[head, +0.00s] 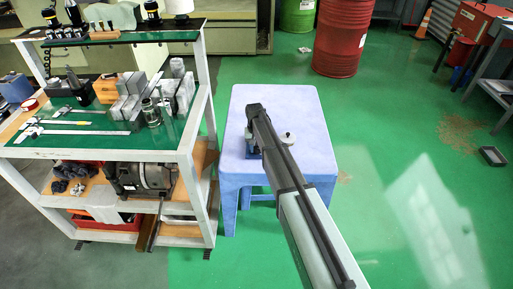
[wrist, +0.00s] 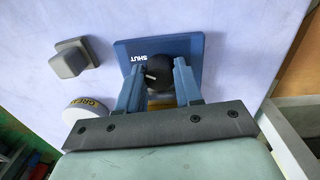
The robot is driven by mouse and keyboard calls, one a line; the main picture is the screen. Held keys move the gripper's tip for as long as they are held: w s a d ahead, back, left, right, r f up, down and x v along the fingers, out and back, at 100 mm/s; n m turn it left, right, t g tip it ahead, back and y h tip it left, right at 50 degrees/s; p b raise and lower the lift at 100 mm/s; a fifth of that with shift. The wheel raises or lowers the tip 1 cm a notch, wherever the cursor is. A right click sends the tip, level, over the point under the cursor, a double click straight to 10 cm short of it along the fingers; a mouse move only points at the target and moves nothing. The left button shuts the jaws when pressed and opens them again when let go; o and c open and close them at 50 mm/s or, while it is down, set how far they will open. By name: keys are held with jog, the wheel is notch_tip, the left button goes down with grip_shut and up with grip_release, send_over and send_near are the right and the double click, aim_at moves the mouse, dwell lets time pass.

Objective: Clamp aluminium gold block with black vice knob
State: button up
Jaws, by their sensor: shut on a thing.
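A blue vice (wrist: 190,48) marked SHUT lies on the stool top in the wrist view. Its black knob (wrist: 157,68), with a pale pointer line, sits between the blue fingers of my gripper (wrist: 159,78), which is shut on it. A gold-coloured patch (wrist: 161,103) shows between the fingers below the knob; it looks like part of the gold block, mostly hidden by my gripper. Whether the jaws touch it cannot be seen. In the head view, my arm hides most of the vice.
A pale lavender stool (head: 303,105) with blue legs carries the vice. A grey square-topped piece (wrist: 70,59) and a round tin marked GREA (wrist: 84,116) stand left of my gripper in the wrist view. A tooling cart (head: 100,152) stands to the left; a red drum (head: 342,40) stands behind.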

aim_at(255, 148)
jog(key=o, duration=1)
jog(key=shift+o, duration=0.2)
jog(key=shift+r, duration=0.1)
notch_tip(255, 148, up, 14)
jog(key=shift+a, duration=0.25)
